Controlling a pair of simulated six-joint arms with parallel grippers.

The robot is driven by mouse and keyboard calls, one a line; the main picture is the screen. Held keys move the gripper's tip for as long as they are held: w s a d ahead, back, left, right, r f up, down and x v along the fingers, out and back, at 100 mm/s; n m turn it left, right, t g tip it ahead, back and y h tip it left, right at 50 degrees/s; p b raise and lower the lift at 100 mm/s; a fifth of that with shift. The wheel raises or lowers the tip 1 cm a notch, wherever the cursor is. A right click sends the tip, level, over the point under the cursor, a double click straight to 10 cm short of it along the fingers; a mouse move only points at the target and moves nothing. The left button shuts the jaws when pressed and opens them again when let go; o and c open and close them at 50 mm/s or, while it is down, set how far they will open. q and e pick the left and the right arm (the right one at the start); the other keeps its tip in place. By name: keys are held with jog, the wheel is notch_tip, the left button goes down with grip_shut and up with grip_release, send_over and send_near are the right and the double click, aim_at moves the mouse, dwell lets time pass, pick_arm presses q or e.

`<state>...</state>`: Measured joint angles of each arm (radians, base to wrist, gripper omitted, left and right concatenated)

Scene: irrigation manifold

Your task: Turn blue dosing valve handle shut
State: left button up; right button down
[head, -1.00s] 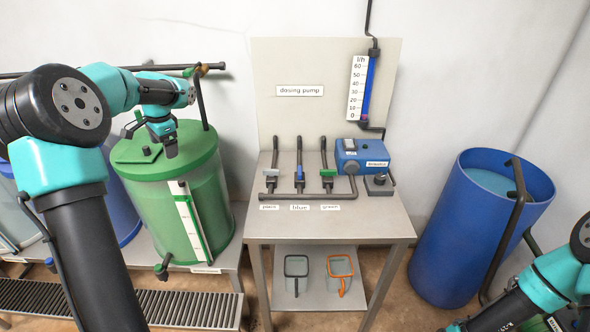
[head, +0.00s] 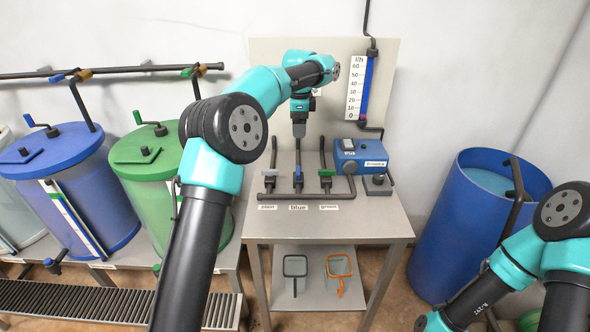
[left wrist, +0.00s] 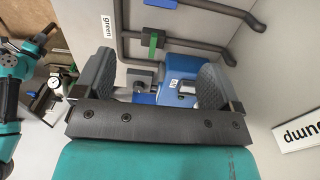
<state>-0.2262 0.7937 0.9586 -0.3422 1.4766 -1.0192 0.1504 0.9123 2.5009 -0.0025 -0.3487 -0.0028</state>
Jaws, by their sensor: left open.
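The blue valve handle (head: 298,178) sits on the middle of three dosing pipes on the bench, above the "blue" label (head: 299,208). It lies lengthwise along its pipe. In the left wrist view the blue handle (left wrist: 160,3) is cut by the top edge. My left gripper (head: 299,132) points down above the back part of the middle pipe, apart from the handle. Its jaws (left wrist: 155,85) are open and empty, with the pump showing behind them in the left wrist view. My right arm is at the lower right; its gripper is out of frame.
The plain handle (head: 269,172) and green handle (head: 326,173) flank the blue one, both crosswise. The blue dosing pump (head: 360,153) stands to the right, before the flow gauge (head: 357,88). The back panel (head: 270,80) is close behind my left gripper.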

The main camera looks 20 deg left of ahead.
aim_at(298, 170)
pick_arm(q)
notch_tip(298, 170, down, 18)
jog(key=shift+a+r, duration=0.1)
jog(key=shift+r, duration=0.15)
dwell(0.7)
jog(key=c, duration=0.9)
